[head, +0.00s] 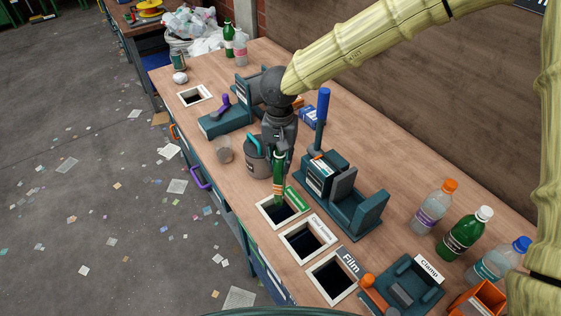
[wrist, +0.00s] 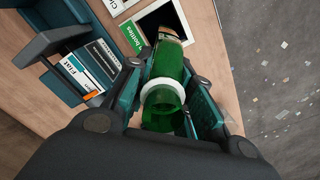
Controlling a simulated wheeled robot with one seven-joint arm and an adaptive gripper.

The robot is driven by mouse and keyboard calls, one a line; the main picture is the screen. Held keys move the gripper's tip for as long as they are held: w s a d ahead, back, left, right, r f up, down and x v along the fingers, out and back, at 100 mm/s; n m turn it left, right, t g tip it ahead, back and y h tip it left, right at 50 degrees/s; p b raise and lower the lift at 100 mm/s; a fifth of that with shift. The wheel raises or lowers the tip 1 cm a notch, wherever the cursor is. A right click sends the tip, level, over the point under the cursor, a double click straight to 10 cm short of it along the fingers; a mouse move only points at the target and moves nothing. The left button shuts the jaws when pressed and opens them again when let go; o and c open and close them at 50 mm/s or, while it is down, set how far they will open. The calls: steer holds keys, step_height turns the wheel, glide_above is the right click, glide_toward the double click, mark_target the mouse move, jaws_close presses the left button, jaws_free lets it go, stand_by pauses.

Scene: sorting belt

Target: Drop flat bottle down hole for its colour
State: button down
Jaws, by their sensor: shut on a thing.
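My gripper (head: 279,152) points down over the bench and is shut on a green flattened bottle (head: 278,178). The bottle hangs upright, and its lower end overlaps the white-framed hole with the green label (head: 296,199). I cannot tell whether that end is above the opening or just inside it. In the wrist view the green bottle (wrist: 168,72) sits between the two fingers, with a pale ring around its near end. Beyond it shows the dark green-label hole (wrist: 160,22). A clear-bottles hole (head: 307,240) and a film hole (head: 332,277) lie nearer.
A teal press (head: 345,195) stands right of the holes. A grey can (head: 257,158) and a clear cup (head: 224,150) stand left of my gripper. Several bottles (head: 462,238) line the right side. A clamp (head: 410,285) and an orange bin (head: 478,300) are in front.

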mark_target(280, 181)
steer(key=shift+s+f+b, duration=0.25)
steer(key=shift+f+b, duration=0.1)
steer(key=shift+f, duration=0.1)
steer(key=shift+s+f+b, duration=0.15)
steer(key=shift+s+b, duration=0.6)
steer(key=shift+s+p, duration=0.35)
steer(key=shift+p, duration=0.15)
steer(key=w+f, duration=0.1)
steer(key=f, duration=0.2)
steer(key=shift+w+f, duration=0.15)
steer(key=shift+w, duration=0.25)
steer(key=shift+s+f+p, duration=0.4)
steer(key=shift+s+f, duration=0.05)
steer(key=shift+f, duration=0.25)
steer(key=shift+w+f, duration=0.3)
steer(key=shift+f, duration=0.35)
steer(key=shift+s+r, duration=0.1)
steer(key=shift+s, duration=0.1)
